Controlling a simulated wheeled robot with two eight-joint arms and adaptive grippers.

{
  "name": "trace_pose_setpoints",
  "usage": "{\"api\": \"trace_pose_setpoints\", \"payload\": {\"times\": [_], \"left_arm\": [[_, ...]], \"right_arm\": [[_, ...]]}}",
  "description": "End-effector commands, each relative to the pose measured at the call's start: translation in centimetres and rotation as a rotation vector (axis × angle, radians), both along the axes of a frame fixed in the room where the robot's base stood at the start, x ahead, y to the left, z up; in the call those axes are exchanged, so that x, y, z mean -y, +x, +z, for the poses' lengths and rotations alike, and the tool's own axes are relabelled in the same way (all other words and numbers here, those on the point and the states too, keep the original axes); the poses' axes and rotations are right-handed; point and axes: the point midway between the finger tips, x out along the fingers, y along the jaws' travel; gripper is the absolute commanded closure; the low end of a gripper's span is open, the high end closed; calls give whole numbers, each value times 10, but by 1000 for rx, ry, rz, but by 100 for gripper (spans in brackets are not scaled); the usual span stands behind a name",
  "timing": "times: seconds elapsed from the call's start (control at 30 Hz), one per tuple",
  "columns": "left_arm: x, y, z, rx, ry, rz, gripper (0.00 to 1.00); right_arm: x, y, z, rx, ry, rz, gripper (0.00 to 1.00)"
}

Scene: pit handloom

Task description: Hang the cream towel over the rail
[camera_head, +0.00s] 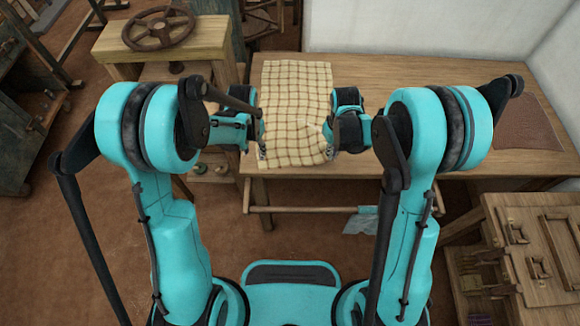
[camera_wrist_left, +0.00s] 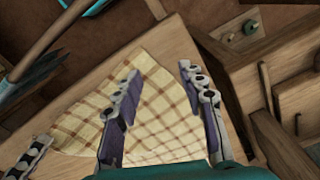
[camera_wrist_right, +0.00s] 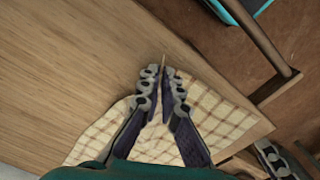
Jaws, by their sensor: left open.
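The cream towel (camera_head: 296,100), checked with brown lines, lies on the wooden table and reaches its front edge, with a raised fold near its front right corner. The wooden rail (camera_head: 300,209) runs below the table's front edge. My left gripper (camera_head: 262,150) is at the towel's front left corner; its fingers are apart over the cloth in the left wrist view (camera_wrist_left: 158,80). My right gripper (camera_head: 328,140) is at the front right corner. In the right wrist view its fingertips (camera_wrist_right: 164,75) meet with a thin strip of towel between them.
The table (camera_head: 430,110) is clear to the right, with a brown sheet (camera_head: 527,122) at its far end. A stand with a wheel (camera_head: 158,28) is at left, a wooden cabinet (camera_head: 535,240) at right.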

Motion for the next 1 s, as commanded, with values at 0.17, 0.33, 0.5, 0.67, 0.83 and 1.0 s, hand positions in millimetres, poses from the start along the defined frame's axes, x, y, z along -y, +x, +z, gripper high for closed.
{"api": "trace_pose_setpoints", "payload": {"times": [0.17,0.33,0.5,0.67,0.83,1.0], "left_arm": [[17,-8,33,0,0,69,61],[27,-13,52,-1,0,123,61],[28,-13,38,-1,0,130,61],[28,-13,14,-1,0,130,61],[28,-13,-12,-1,0,129,61],[28,-13,-32,-1,0,129,61]], "right_arm": [[0,0,0,0,0,0,100],[0,0,0,0,0,0,100],[0,0,0,0,0,0,100],[0,0,0,0,0,0,100],[0,0,0,0,0,0,100],[0,0,0,0,0,0,100]]}}
